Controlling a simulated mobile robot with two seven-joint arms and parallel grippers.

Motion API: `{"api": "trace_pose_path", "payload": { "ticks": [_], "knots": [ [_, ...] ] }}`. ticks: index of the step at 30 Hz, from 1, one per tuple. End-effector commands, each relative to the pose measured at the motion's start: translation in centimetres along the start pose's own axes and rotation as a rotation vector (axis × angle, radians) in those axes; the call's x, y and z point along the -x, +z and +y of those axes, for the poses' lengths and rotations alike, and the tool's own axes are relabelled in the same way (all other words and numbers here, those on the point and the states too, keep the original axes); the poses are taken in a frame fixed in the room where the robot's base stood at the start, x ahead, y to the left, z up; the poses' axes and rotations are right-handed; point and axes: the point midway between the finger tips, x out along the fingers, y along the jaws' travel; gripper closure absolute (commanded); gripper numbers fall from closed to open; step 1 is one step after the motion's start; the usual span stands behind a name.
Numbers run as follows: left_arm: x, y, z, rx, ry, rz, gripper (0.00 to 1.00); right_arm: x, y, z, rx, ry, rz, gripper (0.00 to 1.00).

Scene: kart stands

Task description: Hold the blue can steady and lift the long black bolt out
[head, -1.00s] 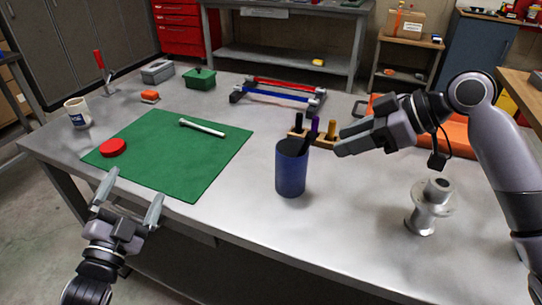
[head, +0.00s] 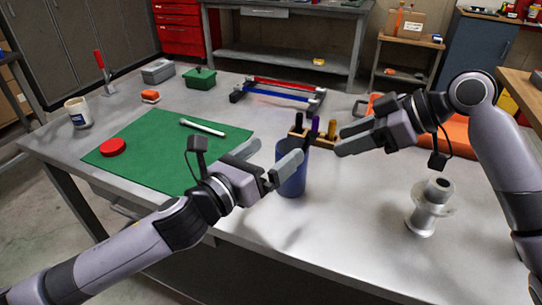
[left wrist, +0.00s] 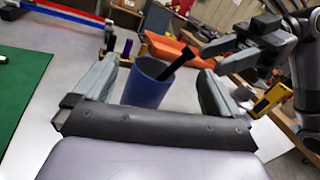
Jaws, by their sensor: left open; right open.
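The blue can (head: 292,184) stands upright near the middle of the bench, partly covered by one finger of my left gripper (head: 270,158). In the left wrist view the can (left wrist: 147,88) shows between the two open fingers, with a visible gap on each side. The long black bolt (left wrist: 178,63) leans out over the can's rim, tilted to the right in that view. Its lower part is hidden inside the can. My right gripper (head: 340,142) is open and empty, to the right of the can and above the bench. It also shows in the left wrist view (left wrist: 232,52).
A wooden holder (head: 326,142) with black, purple and yellow upright pieces stands just behind the can. A metal flanged part (head: 430,212) stands at the right. A green mat (head: 150,152) bears a red disc (head: 112,147) and a silver rod (head: 203,128). The front bench edge is clear.

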Motion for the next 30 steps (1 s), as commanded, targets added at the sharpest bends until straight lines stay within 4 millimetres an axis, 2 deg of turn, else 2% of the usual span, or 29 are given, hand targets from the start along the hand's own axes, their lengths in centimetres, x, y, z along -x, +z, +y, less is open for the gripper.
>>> {"api": "trace_pose_path", "payload": {
  "ticks": [4,11,26,27,30],
  "knots": [
    [-0.2,-0.5,-0.1,-0.173,0.003,0.032,0.02,0.0,0.0,0.0,0.000,0.000,0.000,0.57],
    [-0.3,-1.6,0.1,-0.237,0.006,0.047,0.02,0.0,0.0,0.0,0.000,0.000,0.000,0.57],
    [0.1,-9.0,1.8,-0.229,0.008,0.049,0.02,0.0,0.0,0.0,0.000,0.000,0.000,0.57],
    [-0.9,-8.5,1.7,-0.234,0.006,0.041,0.02,0.0,0.0,0.0,0.000,0.000,0.000,0.57],
    [-2.6,-8.6,1.7,-0.233,0.004,0.043,0.02,0.0,0.0,0.0,0.000,0.000,0.000,0.57]
  ]
}}
